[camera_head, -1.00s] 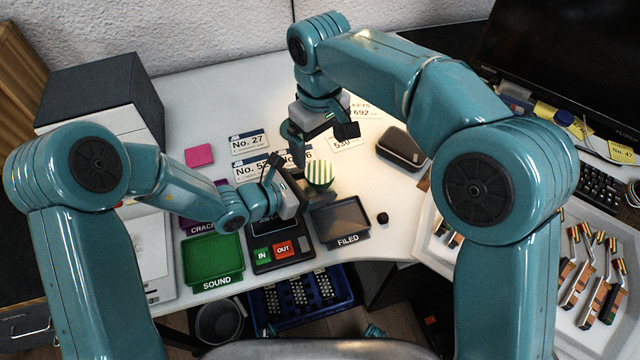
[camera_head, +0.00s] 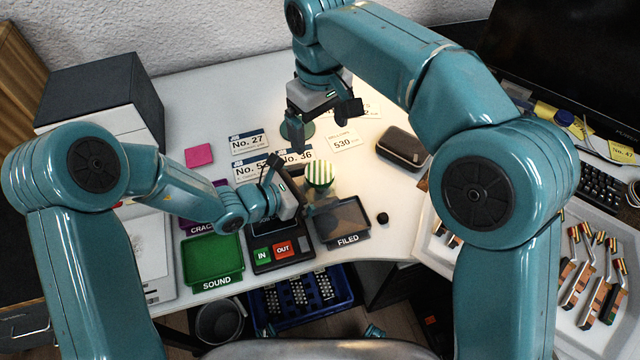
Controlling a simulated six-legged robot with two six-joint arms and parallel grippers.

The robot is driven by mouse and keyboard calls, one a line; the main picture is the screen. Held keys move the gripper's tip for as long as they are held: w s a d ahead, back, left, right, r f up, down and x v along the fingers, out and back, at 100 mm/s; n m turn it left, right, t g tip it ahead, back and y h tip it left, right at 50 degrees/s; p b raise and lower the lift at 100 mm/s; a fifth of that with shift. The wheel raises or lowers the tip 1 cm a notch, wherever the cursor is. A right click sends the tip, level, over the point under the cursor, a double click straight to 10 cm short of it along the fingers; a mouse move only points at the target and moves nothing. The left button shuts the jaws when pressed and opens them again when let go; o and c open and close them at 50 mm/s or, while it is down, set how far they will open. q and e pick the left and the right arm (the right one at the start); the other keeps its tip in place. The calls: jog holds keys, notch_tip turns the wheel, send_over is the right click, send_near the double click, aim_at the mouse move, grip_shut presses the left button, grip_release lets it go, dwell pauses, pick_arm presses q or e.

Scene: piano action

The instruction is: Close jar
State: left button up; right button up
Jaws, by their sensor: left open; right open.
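A round lid with green and white stripes (camera_head: 319,174) shows near the middle of the desk, behind the dark FILED tray. What is under it is mostly hidden; something see-through seems to be just below, but I cannot tell whether the lid is seated on a jar. My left gripper (camera_head: 292,188) is open just left of the lid, above the black IN/OUT box. I see no clear grip on anything. My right gripper (camera_head: 322,118) is open and empty, pointing down behind the lid, above the desk.
A green SOUND tray (camera_head: 213,260), the IN/OUT box (camera_head: 280,262) and the FILED tray (camera_head: 342,222) line the front edge. A teal disc (camera_head: 290,131) lies beneath my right gripper. Number cards (camera_head: 248,143) lie behind. A dark case (camera_head: 403,148) stands right.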

pick_arm(q)
jog(key=p+v, duration=0.1)
jog(key=v, duration=1.5)
jog(key=shift+f, duration=0.15)
jog(key=shift+a, duration=0.1)
